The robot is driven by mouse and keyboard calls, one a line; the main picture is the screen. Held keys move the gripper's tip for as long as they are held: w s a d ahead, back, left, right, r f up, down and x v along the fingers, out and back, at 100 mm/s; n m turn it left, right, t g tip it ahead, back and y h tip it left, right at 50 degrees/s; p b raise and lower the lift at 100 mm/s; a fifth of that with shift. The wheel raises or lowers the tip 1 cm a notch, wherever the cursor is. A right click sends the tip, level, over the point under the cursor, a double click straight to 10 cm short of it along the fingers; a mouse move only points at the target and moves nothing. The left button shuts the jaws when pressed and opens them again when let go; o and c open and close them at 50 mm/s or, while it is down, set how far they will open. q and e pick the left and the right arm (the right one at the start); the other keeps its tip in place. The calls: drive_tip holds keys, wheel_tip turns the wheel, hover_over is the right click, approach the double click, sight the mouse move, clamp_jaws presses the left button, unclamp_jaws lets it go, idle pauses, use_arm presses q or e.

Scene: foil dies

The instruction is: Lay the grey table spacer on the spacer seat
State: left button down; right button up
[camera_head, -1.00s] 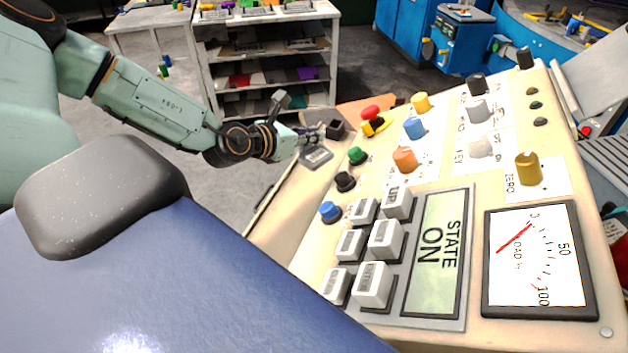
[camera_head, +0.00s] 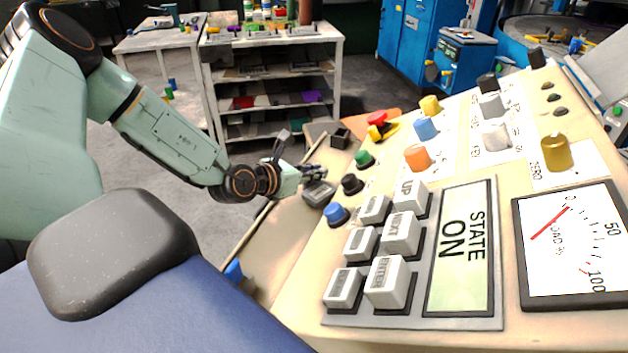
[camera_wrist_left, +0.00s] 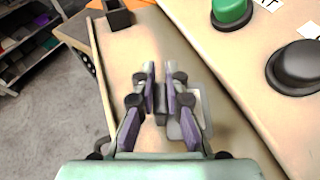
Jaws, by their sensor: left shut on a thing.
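The grey table spacer (camera_head: 318,194) is a small, flat, dark grey block over the tan ledge left of the control panel. My left gripper (camera_head: 314,174) is shut on it from above. In the left wrist view, the purple-padded fingers (camera_wrist_left: 160,80) are close together, and the spacer's pale rounded edge (camera_wrist_left: 204,112) shows to their right. The fingers hide part of it. I cannot tell whether the spacer touches the ledge. I cannot make out the spacer seat for certain. My right gripper is not in view.
The panel's blue knob (camera_head: 335,214) and black knob (camera_head: 352,184) stand just right of the spacer. An open black box (camera_head: 340,137) is at the ledge's far end. A blue piece (camera_head: 233,270) is at the near end. The ledge between looks clear.

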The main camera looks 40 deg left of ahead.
use_arm(q)
drive_tip(key=shift+w+f, duration=0.1)
drive_tip(key=shift+f, duration=0.35)
drive_tip(key=shift+w, duration=0.2)
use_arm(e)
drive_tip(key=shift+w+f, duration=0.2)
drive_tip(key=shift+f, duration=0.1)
use_arm(q)
drive_tip(key=shift+s+f, duration=0.1)
drive_tip(key=shift+s, duration=0.15)
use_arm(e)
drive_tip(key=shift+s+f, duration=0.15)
use_arm(q)
drive_tip(key=c, duration=1.8)
unclamp_jaws()
drive_tip(key=o, duration=0.4)
drive_tip(key=shift+w+f, duration=0.1)
drive_tip(key=shift+w, duration=0.1)
drive_tip(key=shift+s+r, duration=0.15)
drive_tip(key=shift+r, duration=0.05)
